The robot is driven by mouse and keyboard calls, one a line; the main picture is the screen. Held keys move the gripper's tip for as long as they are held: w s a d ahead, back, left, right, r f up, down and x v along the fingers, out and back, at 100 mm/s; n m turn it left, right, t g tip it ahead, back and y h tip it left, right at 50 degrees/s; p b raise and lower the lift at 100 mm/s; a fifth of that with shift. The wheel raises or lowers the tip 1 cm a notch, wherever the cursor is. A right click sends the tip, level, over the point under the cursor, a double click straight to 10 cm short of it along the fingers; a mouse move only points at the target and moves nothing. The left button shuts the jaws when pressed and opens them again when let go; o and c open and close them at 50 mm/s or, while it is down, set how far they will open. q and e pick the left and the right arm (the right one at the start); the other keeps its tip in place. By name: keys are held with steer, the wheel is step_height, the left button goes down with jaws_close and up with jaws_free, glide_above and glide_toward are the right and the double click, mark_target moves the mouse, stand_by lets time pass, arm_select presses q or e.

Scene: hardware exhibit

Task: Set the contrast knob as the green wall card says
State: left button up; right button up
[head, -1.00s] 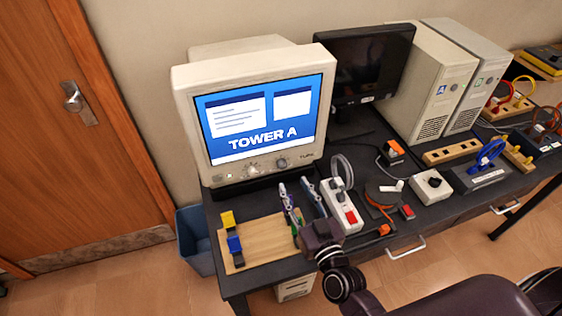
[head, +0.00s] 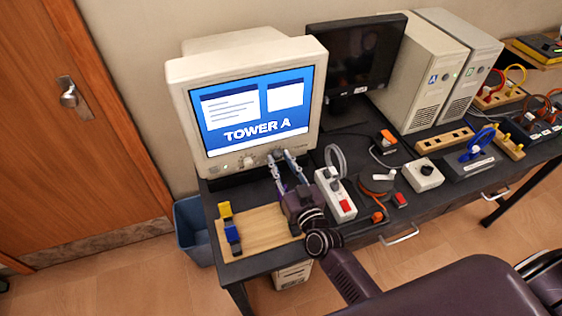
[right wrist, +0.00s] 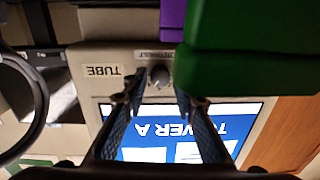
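The old beige monitor (head: 320,110) shows TOWER A on a blue screen. In the right wrist view, which is upside down, the round grey contrast knob (right wrist: 159,76) sits on the front strip, beside a small, partly legible label (right wrist: 155,54) and a TUBE plate (right wrist: 103,70). My right gripper (head: 281,155) reaches up to the strip below the screen. In the right wrist view its fingers (right wrist: 160,93) are apart, one each side of the knob's position; I cannot tell whether they touch it. My left gripper is out of view. No green wall card shows.
A wooden board (head: 258,232) with yellow and blue pieces lies in front of the monitor. A white power strip (head: 336,195) stands right of my gripper. A dark screen (head: 350,65) and two towers stand further right. A blue bin (head: 195,230) is left of the desk.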

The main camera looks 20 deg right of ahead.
jaws_close()
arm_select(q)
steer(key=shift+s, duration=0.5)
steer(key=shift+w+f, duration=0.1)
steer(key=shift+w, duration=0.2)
arm_select(e)
steer(key=shift+m, duration=0.8)
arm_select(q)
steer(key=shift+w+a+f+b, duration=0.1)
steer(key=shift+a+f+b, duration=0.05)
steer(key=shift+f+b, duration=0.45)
arm_select(e)
steer(key=m, duration=0.6)
steer(key=shift+m, duration=0.4)
